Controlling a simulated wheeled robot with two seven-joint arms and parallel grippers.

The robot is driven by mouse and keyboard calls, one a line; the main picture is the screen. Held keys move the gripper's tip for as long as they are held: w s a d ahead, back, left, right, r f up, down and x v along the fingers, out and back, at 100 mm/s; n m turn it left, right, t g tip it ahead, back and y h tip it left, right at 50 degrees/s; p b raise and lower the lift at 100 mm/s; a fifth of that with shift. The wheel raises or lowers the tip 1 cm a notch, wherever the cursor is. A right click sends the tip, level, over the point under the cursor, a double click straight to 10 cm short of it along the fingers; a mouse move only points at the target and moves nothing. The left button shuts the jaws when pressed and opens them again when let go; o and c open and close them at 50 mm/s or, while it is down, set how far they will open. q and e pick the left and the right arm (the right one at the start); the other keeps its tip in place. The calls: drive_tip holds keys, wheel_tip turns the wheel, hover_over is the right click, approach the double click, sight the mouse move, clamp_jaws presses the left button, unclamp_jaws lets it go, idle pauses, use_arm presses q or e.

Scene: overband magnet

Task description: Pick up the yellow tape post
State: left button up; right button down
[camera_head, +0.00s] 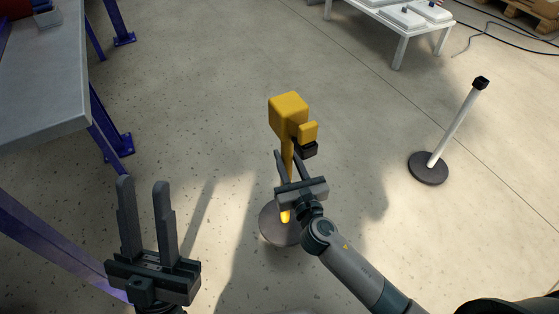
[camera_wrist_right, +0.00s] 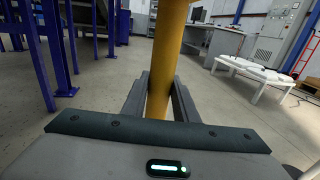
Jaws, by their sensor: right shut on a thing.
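The yellow tape post (camera_head: 288,108) stands in the middle of the head view, with a boxy yellow head and a round dark base (camera_head: 270,226) that looks to be on the floor. My right gripper (camera_head: 290,165) is around the pole below the head and shut on it. In the right wrist view the yellow pole (camera_wrist_right: 169,50) runs between the two fingers of the right gripper (camera_wrist_right: 160,90). The gripper hides part of the pole in the head view. My left gripper (camera_head: 144,200) is open and empty at the lower left, apart from the post.
A white post with a black top (camera_head: 455,125) stands on a dark round base to the right. A grey workbench (camera_head: 45,90) with blue legs is at the left. A low white table (camera_head: 390,22) is at the top right. Clear floor lies between them.

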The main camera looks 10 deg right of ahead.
drive_tip(key=shift+w+d+r, duration=0.15)
drive_tip(key=shift+r, duration=0.3)
